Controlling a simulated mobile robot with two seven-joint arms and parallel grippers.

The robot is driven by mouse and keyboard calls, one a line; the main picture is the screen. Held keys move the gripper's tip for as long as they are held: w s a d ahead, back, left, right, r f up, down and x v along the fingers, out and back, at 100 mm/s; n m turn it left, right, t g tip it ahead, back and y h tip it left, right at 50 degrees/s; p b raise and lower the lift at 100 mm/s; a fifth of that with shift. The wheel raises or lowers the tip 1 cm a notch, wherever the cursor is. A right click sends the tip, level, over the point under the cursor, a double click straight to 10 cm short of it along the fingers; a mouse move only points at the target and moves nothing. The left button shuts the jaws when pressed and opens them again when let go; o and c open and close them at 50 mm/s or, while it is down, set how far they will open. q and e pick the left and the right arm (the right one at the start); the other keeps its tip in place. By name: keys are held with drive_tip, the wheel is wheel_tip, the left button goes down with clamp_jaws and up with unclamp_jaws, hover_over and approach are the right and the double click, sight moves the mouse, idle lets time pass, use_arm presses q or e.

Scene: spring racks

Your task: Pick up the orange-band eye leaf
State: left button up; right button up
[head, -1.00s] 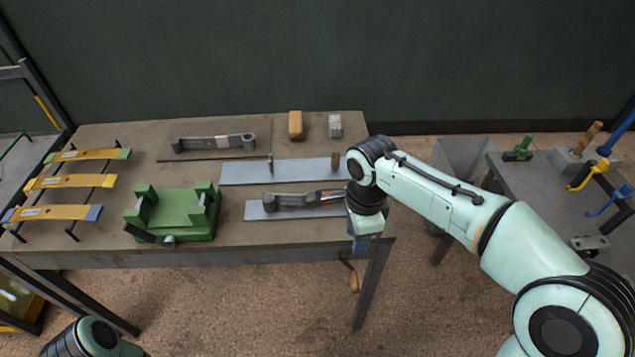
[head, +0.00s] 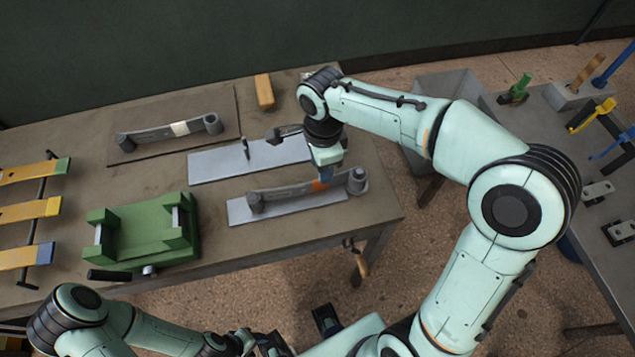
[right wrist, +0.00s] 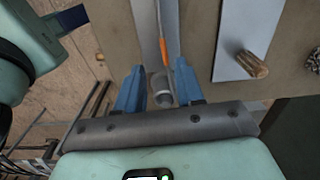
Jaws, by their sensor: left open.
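The orange-band eye leaf (head: 290,191) is a dark grey, slightly bowed bar with an eye at each end and an orange band near its right end. It lies on the front light-grey plate (head: 240,212). My right gripper (head: 325,175) is over the leaf near the band, its fingertips partly hidden. In the right wrist view its blue fingers (right wrist: 160,88) are spread apart. One eye of the leaf (right wrist: 162,92) shows between them, with a gap on either side. My left gripper (head: 272,344) is open at the bottom edge, low in front of the table, partly cut off.
A green fixture (head: 145,232) stands left of the leaf. A white-band leaf (head: 165,132) lies on a dark mat behind. A second grey plate (head: 215,166) with upright pegs and a wooden block (head: 264,92) are behind. Yellow leaves (head: 30,210) rest on a rack at left.

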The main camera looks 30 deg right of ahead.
sight(309, 190)
drive_tip(key=f, duration=0.7)
drive_tip(key=shift+w+a+f, duration=0.1)
drive_tip(key=shift+w+f, duration=0.25)
drive_tip(key=shift+w, duration=0.05)
drive_tip(key=shift+r, duration=0.1)
clamp_jaws()
